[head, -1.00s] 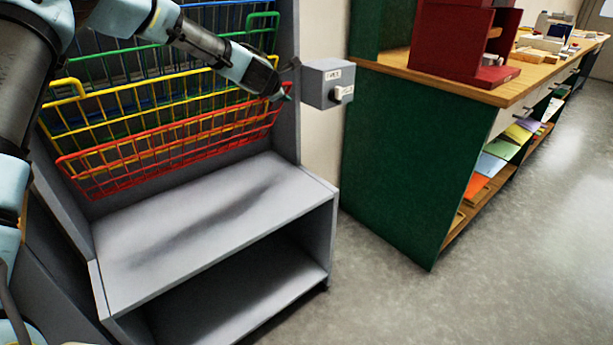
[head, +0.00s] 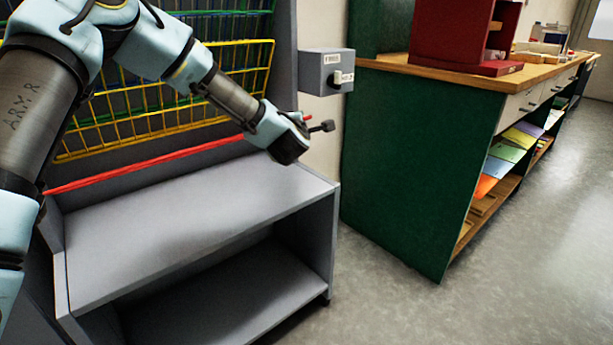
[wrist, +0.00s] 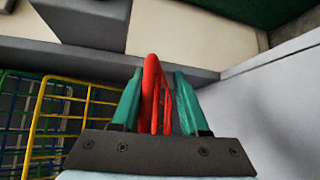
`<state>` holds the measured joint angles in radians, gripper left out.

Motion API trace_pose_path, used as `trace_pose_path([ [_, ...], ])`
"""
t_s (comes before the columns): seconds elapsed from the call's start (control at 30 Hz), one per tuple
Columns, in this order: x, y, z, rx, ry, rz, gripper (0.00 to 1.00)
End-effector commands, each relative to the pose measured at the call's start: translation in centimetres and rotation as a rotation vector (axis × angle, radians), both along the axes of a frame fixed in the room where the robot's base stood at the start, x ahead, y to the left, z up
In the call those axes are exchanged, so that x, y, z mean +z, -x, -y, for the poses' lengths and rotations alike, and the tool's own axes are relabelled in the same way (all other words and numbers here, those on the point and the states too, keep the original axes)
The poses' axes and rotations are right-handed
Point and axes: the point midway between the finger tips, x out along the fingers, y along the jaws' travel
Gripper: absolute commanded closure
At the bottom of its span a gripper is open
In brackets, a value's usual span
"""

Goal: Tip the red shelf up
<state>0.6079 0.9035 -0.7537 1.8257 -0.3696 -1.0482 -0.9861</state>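The red shelf (head: 150,161) is a wire rack on the grey stand, below the yellow rack. In the head view it shows almost edge-on, as a thin red line rising to the right. My gripper (head: 308,134) is at its right end; the hand hides part of the shelf and the fingers are not clear there. In the wrist view, red wires (wrist: 152,85) of the shelf stand between the two teal fingers of my gripper (wrist: 157,90). The fingers are apart, with a gap visible around the wires.
The yellow rack (head: 150,125) is just above the red shelf. The grey ledge (head: 180,220) below is bare. A grey switch box (head: 318,70) is close above my gripper. A green cabinet (head: 410,160) stands to the right, with open floor before it.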

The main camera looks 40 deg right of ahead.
Motion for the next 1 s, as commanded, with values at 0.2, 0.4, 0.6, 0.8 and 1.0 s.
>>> trace_pose_path([
  [0.2, -4.2, 1.3, -0.1, -0.002, 0.005, 0.117, 0.56],
  [0.4, -7.2, 2.0, -0.1, -0.002, 0.012, 0.225, 0.56],
  [0.6, -9.7, 2.4, -0.1, -0.001, 0.018, 0.32, 0.56],
  [0.8, -10.9, 2.5, -0.1, -0.001, 0.022, 0.376, 0.56],
  [1.0, -11.0, 2.5, -0.1, 0.0, 0.023, 0.393, 0.56],
])
